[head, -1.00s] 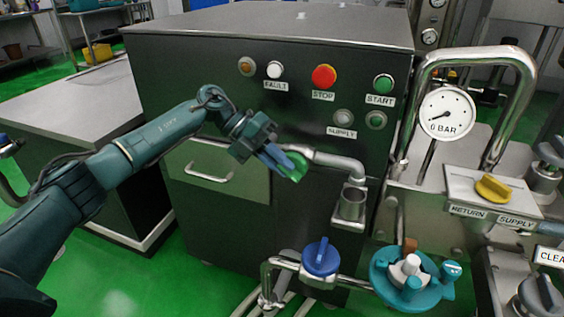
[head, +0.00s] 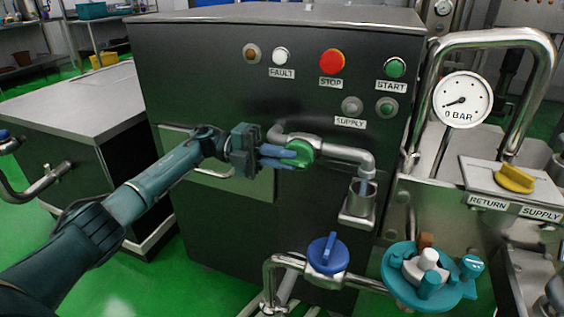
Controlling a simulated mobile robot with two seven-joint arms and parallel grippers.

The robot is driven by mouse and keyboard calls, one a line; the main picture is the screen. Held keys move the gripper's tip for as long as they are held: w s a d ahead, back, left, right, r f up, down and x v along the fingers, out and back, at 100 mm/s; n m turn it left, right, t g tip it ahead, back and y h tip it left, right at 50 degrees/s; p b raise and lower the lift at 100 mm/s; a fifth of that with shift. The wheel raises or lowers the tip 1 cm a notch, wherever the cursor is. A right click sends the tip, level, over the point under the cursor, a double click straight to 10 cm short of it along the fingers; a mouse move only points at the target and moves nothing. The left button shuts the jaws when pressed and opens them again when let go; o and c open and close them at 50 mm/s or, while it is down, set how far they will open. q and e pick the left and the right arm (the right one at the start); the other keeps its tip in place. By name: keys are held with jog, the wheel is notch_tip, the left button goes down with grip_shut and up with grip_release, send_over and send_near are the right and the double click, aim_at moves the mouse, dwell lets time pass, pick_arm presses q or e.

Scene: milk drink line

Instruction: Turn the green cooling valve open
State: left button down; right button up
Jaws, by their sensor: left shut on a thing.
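The green cooling valve (head: 300,153) sits on a bent metal pipe (head: 345,153) at the front of the dark cabinet. My left gripper (head: 284,156) reaches it from the left, with its blue fingers roughly level. The gripper is shut on the green valve handle, and the fingers hide part of it. The pipe bends down at its right end over a small metal cup (head: 358,205). A pale bluish streak shows between the spout and the cup. My right gripper is not in view.
A blue valve (head: 328,254) sits on a lower pipe. A teal round tray (head: 452,292) with small parts is right of it. A yellow knob (head: 515,178), a gauge (head: 462,99) and a thick bent pipe stand at the right. Panel buttons, including the red stop (head: 332,62), are above.

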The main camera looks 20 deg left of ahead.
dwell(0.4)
pick_arm(q)
jog(key=c, duration=1.5)
grip_release()
jog(key=shift+o, duration=0.2)
jog(key=a+b, duration=0.2)
jog(key=a, duration=1.1)
jog(key=shift+w, duration=0.25)
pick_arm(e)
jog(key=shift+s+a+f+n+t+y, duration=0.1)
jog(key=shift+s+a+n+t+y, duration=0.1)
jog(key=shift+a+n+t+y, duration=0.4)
pick_arm(q)
jog(key=shift+f, duration=0.1)
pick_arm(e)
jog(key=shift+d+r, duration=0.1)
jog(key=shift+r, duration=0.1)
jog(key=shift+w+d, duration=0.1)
